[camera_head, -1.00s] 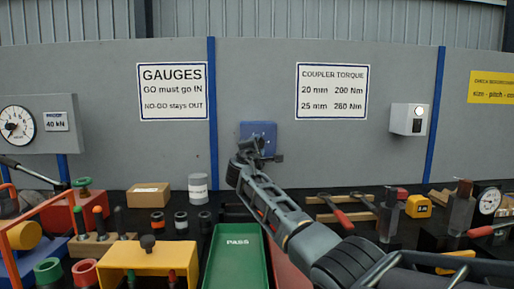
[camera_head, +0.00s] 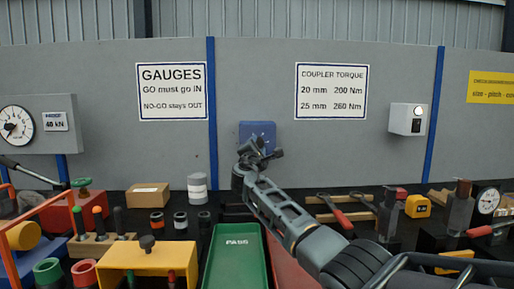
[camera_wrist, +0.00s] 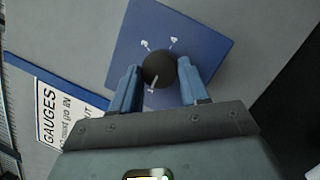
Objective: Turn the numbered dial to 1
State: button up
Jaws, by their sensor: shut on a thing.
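The dial is a dark round knob (camera_wrist: 160,70) on a square blue plate (camera_wrist: 207,38) on the grey wall. In the wrist view a pale pointer line shows at the knob's lower edge. Small white marks stand above the knob on the plate, too blurred and turned to read surely. My gripper (camera_wrist: 158,72) is shut on the knob, one finger on each side. In the head view the blue plate (camera_head: 257,128) is on the wall below and between the two signs. My gripper (camera_head: 257,149) is in front of its lower part and hides the knob.
A GAUGES sign (camera_head: 172,91) and a COUPLER TORQUE sign (camera_head: 331,91) hang on the wall. A grey box (camera_head: 408,119) is fixed at the right. Below, the dark bench holds a green PASS tray (camera_head: 237,260), a yellow stand (camera_head: 150,262) and several tools.

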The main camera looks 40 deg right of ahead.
jog(key=o, duration=1.1)
jog(key=shift+c, duration=0.2)
jog(key=shift+a, duration=0.1)
jog(key=p+v, duration=0.4)
jog(key=v, duration=0.3)
jog(key=shift+s+a+p, duration=0.2)
jog(key=shift+a+p, duration=0.05)
jog(key=shift+p, duration=0.15)
jog(key=shift+f, duration=0.1)
